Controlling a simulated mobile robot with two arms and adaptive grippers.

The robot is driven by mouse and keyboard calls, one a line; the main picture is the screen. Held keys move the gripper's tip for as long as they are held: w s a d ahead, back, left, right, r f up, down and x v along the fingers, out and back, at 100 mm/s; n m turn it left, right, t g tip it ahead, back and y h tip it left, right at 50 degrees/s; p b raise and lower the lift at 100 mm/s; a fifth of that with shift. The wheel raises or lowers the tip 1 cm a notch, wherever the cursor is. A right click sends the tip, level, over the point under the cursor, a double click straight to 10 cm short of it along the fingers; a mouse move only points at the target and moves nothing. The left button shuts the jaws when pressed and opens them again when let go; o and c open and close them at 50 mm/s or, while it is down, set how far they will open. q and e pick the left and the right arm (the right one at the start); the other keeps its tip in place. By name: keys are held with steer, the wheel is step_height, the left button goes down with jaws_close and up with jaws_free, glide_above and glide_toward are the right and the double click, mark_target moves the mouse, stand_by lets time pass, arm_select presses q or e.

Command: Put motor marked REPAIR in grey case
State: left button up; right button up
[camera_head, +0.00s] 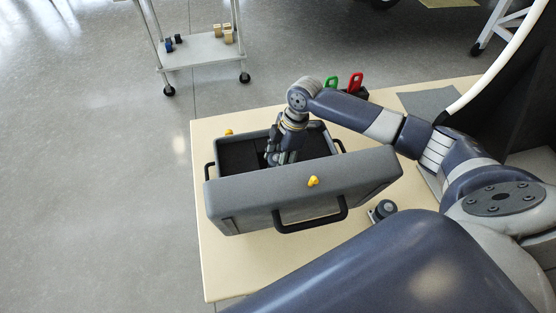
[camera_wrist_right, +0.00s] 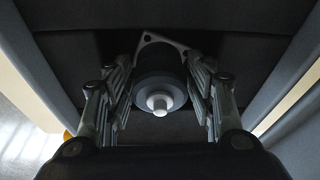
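The grey case (camera_head: 238,205) stands open on the table, with a dark interior. My right gripper (camera_head: 272,158) reaches down into it. In the right wrist view, the fingers of my right gripper (camera_wrist_right: 160,75) sit on both sides of a dark round motor (camera_wrist_right: 160,88) with a pale shaft, and the fingertips appear to touch its sides. The motor is over or against the dark lining; I cannot tell if it rests on it. No REPAIR marking is readable. Another small motor (camera_head: 384,208) is on the table right of the case. My left gripper is not in view.
A white trolley (camera_head: 200,50) with small items stands on the floor beyond.

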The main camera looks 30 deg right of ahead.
steer(key=v, duration=1.2)
steer(key=shift+r, duration=0.15)
